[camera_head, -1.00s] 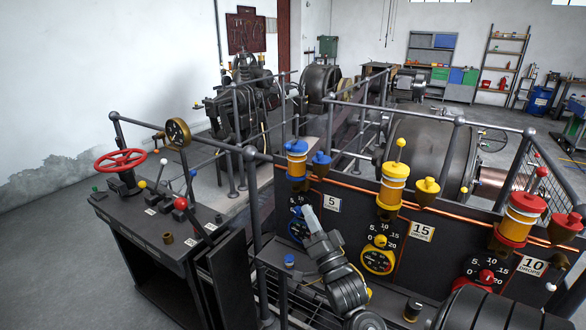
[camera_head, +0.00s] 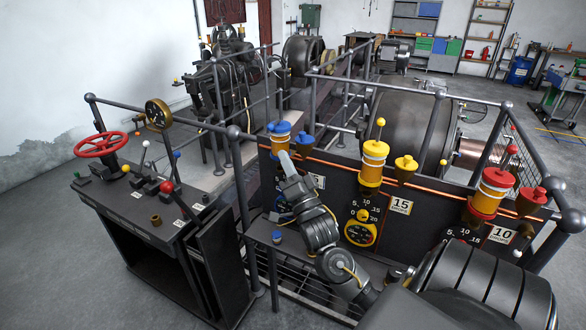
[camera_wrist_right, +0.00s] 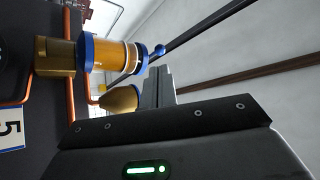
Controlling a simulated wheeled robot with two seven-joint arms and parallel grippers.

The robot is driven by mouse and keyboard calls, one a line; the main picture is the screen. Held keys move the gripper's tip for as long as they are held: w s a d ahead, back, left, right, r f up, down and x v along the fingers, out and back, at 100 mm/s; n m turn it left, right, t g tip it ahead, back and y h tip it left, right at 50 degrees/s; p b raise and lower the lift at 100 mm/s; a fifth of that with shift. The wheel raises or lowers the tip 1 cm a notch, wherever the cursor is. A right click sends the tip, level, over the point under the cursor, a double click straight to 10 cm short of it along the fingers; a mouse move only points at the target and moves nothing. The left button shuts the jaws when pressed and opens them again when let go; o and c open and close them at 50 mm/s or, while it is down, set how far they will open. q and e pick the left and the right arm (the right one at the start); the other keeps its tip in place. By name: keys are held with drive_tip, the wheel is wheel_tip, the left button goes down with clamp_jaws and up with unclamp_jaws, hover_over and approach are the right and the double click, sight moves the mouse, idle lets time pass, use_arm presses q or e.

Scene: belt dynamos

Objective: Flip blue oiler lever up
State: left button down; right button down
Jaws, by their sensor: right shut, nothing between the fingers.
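The blue oiler (camera_head: 277,142) stands on the dark panel, left of the yellow and red ones. My right gripper (camera_head: 285,158) is shut and empty, its pale tip in front of the oiler's body and hiding part of it. In the wrist view the oiler (camera_wrist_right: 112,56) lies sideways, with amber glass between blue rings. A small blue ball knob (camera_wrist_right: 159,50) sits close past its cap, and no tall upright lever shows in the head view. The gripper's fingers (camera_wrist_right: 158,88) are beside the cap; I cannot tell whether they touch. My left gripper is not in view.
A blue-topped cup (camera_head: 304,144) is just right of the blue oiler. The yellow oiler (camera_head: 373,165) has an upright ball lever; the red oiler (camera_head: 490,194) is farther right. A control desk (camera_head: 140,208) with a red handwheel (camera_head: 101,145) stands left. Railings surround the machine.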

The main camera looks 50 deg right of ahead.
sight(272, 129)
drive_tip(key=p+x, duration=0.2)
drive_tip(key=x, duration=0.3)
drive_tip(key=shift+s+r, duration=0.1)
drive_tip(key=shift+s, duration=0.05)
drive_tip(key=shift+p+x, duration=0.35)
drive_tip(key=shift+x, duration=0.4)
